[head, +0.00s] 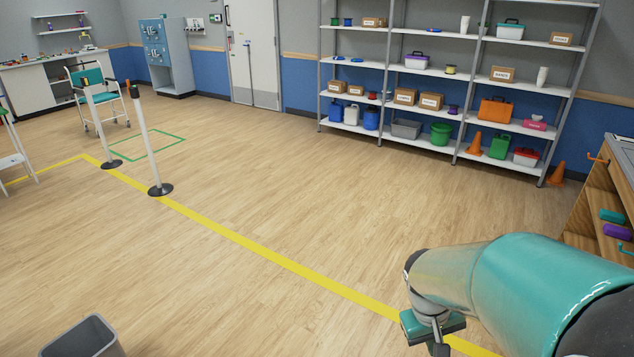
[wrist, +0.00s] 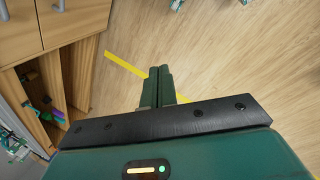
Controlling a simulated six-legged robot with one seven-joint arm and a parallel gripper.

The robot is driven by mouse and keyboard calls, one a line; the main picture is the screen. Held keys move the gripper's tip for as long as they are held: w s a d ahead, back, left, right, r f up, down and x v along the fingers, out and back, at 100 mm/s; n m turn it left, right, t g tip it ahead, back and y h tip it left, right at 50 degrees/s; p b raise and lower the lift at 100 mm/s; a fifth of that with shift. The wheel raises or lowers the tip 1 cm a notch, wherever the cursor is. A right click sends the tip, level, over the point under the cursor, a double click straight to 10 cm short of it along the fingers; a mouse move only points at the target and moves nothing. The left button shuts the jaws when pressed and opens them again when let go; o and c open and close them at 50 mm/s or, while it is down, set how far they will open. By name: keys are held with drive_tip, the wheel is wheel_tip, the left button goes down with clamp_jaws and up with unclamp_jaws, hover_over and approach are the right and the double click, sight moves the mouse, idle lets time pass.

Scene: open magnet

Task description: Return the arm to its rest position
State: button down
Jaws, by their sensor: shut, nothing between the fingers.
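My gripper shows in the wrist view (wrist: 166,72), with its two dark green fingers side by side and touching. Nothing is between them. They hang over bare wood floor, with the yellow floor line passing behind the fingertips. In the head view my teal arm reaches in from the lower right corner. The green wrist part shows at its end, but the fingers are mostly cut off by the bottom edge.
A wooden cabinet (wrist: 68,25) with open compartments stands close to my gripper; it also shows at the head view's right edge (head: 592,205). A grey bin (head: 85,338) stands lower left. Two posts (head: 148,140) stand on the yellow line (head: 260,247). Shelves (head: 400,135) line the back. The middle floor is clear.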

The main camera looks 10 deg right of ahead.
drive_tip(key=s+a+r+t+y, duration=0.1)
drive_tip(key=s+a+r+t, duration=0.1)
drive_tip(key=a+r, duration=0.5)
drive_tip(key=s+a+r+t+y, duration=0.1)
drive_tip(key=a+r+t, duration=0.3)
drive_tip(key=r, duration=0.5)
drive_tip(key=s+a, duration=0.1)
drive_tip(key=a, duration=0.1)
drive_tip(key=shift+s+a+y, duration=0.35)
drive_tip(key=shift+a+y, duration=0.05)
